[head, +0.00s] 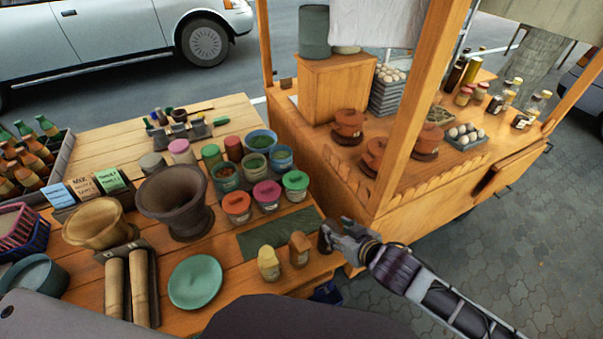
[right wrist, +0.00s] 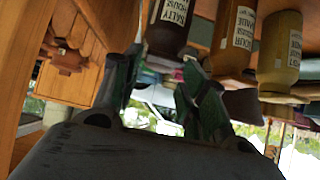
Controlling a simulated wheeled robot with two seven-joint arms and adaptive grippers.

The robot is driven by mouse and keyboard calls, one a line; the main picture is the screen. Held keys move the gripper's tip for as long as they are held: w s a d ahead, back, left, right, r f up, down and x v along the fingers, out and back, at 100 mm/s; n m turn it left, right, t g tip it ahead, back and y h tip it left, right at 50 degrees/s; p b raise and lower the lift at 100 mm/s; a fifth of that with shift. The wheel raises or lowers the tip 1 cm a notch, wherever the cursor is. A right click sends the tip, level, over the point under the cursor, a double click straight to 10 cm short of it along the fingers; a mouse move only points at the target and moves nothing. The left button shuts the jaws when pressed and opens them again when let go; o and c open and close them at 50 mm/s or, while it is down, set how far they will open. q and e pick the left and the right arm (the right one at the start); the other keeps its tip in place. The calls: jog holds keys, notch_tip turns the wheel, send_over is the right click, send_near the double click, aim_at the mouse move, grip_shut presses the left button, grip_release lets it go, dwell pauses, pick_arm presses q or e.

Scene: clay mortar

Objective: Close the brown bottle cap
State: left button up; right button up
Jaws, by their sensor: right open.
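Three small bottles stand at the table's front right corner: a yellow one (head: 268,263), a brown one (head: 299,249) and a dark brown one (head: 325,238). In the right wrist view they appear upside down: the dark brown bottle (right wrist: 168,28), the orange-brown bottle (right wrist: 232,42) and the yellow bottle (right wrist: 279,55), each with a white label. My right gripper (head: 342,233) is beside the dark brown bottle. It is open, with its fingers (right wrist: 157,75) apart near that bottle's end and no object clearly held. I cannot make out the state of the brown cap. My left gripper is not in view.
Several colourful jars (head: 237,205), a dark mortar (head: 175,200), a brown bowl (head: 95,225) and a green plate (head: 195,282) stand on the wooden table. A wooden cart (head: 430,195) with a post (head: 418,95) rises behind my right gripper. Paving is clear at right.

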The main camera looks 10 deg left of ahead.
aim_at(329, 221)
jog(key=shift+w+a+r+g+h+p, duration=0.25)
jog(key=shift+r+g+p, duration=0.2)
jog(key=shift+p, duration=0.35)
jog(key=shift+w+r+g+h+p, duration=0.1)
jog(key=shift+r+g+h+p, duration=0.3)
jog(key=shift+p, duration=0.35)
jog(key=shift+w+a+r+g+h+p, duration=0.35)
jog(key=shift+g+h+p, duration=0.2)
jog(key=shift+g+p, duration=0.35)
jog(key=shift+w+a+r+g+h+p, duration=0.3)
jog(key=shift+w+r+g+h+p, duration=0.15)
jog(key=shift+g+h, duration=0.4)
jog(key=shift+w+a+r+g+h, duration=0.15)
jog(key=shift+w+a+g+h, duration=0.3)
jog(key=shift+g, duration=0.3)
jog(key=shift+w+a+r+g+h, duration=0.2)
jog(key=shift+w+g+h, duration=0.35)
jog(key=shift+g, duration=0.2)
